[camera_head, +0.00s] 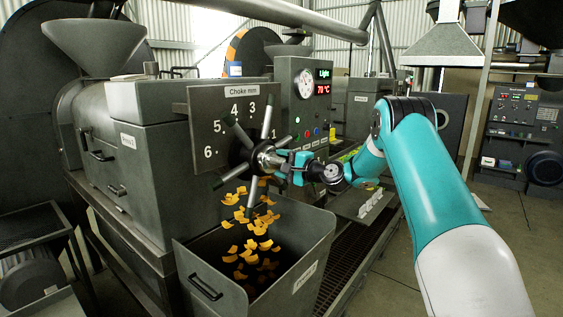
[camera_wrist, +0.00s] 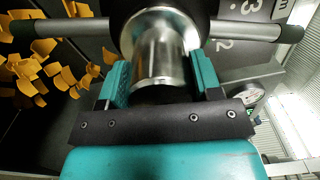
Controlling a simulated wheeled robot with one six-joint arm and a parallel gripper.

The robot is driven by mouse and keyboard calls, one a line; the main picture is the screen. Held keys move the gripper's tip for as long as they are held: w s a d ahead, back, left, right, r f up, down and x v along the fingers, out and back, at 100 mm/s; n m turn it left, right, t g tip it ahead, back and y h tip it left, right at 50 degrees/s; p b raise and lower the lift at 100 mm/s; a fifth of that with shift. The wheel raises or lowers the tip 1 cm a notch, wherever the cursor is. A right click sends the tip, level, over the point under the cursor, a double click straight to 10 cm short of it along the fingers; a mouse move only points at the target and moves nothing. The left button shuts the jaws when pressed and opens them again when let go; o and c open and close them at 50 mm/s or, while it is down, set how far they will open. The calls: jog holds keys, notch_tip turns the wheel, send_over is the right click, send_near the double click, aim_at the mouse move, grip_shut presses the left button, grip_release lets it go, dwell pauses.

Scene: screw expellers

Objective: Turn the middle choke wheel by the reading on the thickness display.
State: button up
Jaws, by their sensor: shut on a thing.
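The choke wheel (camera_head: 237,150) has several dark-tipped spokes and stands in front of a plate (camera_head: 205,105) marked "Choke mm" with numbers around it. My gripper (camera_head: 283,161) is shut on the wheel's metal hub. In the wrist view the two teal fingers of my gripper (camera_wrist: 160,80) press on both sides of the shiny hub (camera_wrist: 160,50), with spokes reaching out left and right. A control box (camera_head: 305,98) behind the wheel carries a round gauge (camera_head: 305,83) and a small display (camera_head: 323,81) reading "Light" in green and "70 °C" in red.
An open bin (camera_head: 310,262) below the wheel catches orange-yellow flakes (camera_head: 250,240), some in mid-air. A hopper (camera_head: 95,45) tops the press at left. A grated walkway (camera_head: 350,255) runs right of the bin. Another control panel (camera_head: 511,125) stands at far right.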

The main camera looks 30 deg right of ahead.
jog(key=m+p, duration=0.2)
jog(key=m, duration=0.3)
dwell(0.6)
jog(key=o, duration=1.3)
jog(key=shift+b+v, duration=3.6)
jog(key=shift+v, duration=5.15)
